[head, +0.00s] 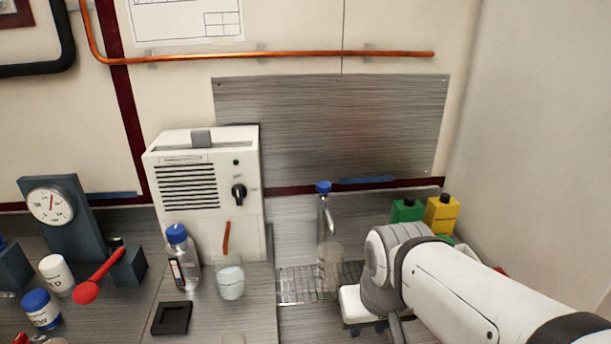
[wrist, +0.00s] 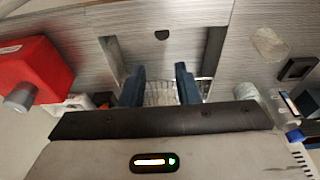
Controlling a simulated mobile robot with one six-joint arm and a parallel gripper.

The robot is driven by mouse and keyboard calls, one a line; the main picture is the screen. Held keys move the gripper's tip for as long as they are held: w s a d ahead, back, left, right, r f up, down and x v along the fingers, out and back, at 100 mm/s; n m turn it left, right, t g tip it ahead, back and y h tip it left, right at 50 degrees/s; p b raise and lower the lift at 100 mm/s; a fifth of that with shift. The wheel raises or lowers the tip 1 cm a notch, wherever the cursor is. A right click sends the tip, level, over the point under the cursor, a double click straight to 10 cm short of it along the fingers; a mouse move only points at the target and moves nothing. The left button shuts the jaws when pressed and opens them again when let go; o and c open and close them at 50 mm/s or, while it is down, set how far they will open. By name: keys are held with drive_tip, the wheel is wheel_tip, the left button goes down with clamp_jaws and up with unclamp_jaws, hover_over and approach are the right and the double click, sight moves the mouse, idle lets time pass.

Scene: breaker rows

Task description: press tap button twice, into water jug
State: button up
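The tap (head: 328,215) stands at the back of the counter, with a blue button (head: 323,187) on its top. A clear jug (head: 330,268) stands under the spout on the wire drip grid (head: 297,285); its water level cannot be told. My gripper shows in the wrist view (wrist: 159,86), its two dark blue fingers apart with nothing between them. The drip grid (wrist: 165,94) shows behind the fingers. The tap button cannot be made out in the wrist view.
A white machine (head: 205,185) with a dark knob stands left of the tap. A blue-capped bottle (head: 178,260) and a beaker (head: 230,280) stand before it. Green (head: 407,210) and yellow (head: 441,214) containers stand right of the tap. A red container (wrist: 35,68) shows at left in the wrist view.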

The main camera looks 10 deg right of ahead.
clamp_jaws()
idle(0.8)
